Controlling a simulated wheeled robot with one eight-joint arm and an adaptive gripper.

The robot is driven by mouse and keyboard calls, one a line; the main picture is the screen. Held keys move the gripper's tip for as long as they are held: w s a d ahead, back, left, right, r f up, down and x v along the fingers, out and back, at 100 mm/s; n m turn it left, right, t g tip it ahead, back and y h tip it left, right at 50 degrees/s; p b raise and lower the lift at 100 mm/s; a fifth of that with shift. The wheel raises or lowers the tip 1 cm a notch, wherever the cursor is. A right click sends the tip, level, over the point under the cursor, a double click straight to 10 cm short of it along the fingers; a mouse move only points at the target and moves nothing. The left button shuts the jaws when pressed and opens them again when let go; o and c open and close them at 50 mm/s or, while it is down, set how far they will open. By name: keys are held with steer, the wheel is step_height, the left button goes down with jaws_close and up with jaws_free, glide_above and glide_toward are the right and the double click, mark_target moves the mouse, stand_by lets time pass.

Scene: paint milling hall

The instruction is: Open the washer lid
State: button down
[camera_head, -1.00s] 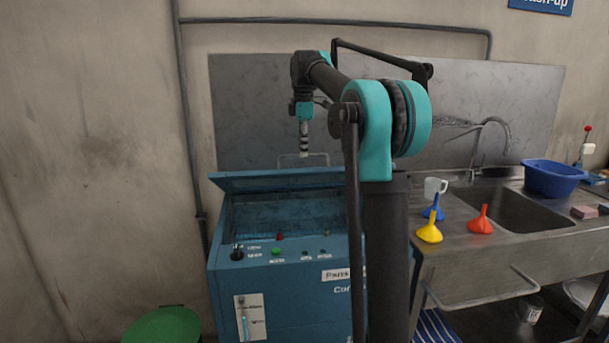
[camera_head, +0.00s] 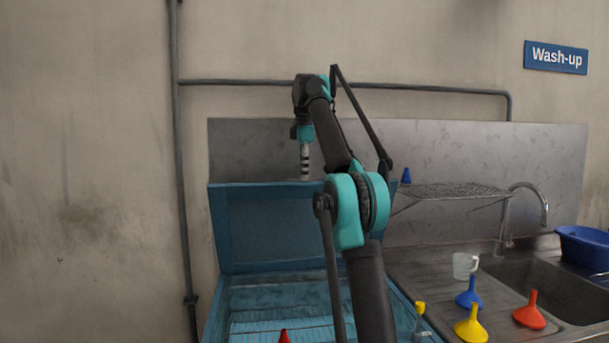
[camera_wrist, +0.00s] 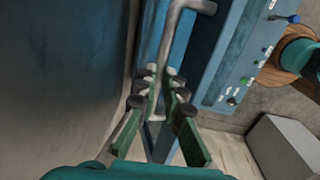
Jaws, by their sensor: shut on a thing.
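The blue washer lid (camera_head: 265,228) stands raised, close to upright, at the back of the blue washer (camera_head: 212,325) in the head view. The washer's opening faces me, with a pale blue ribbed surface inside. My gripper is mostly hidden behind the lid's top edge in the head view; only the wrist part above it shows. In the wrist view my gripper (camera_wrist: 165,83) is shut on the lid's metal bar handle (camera_wrist: 172,42).
A steel sink counter (camera_head: 430,268) stands to the right, with a white mug (camera_head: 465,264), a blue funnel (camera_head: 468,294), a yellow funnel (camera_head: 471,326), a red funnel (camera_head: 530,311) and a blue basin (camera_head: 585,247). A wire rack (camera_head: 455,193) hangs above it. Bare wall lies left.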

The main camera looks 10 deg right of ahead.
steer(key=shift+w+f, duration=0.3)
steer(key=shift+w, duration=0.2)
steer(key=shift+w+f, duration=0.25)
steer(key=shift+w, duration=0.25)
steer(key=c, duration=2)
jaws_free()
steer(key=shift+f, duration=0.1)
steer(key=shift+o, duration=1.3)
steer(key=shift+w+d+f, duration=0.1)
steer(key=shift+w+f, duration=0.45)
steer(key=shift+w, duration=0.3)
steer(key=shift+o, duration=0.8)
steer(key=shift+s+r, duration=0.3)
steer(key=shift+s, duration=0.25)
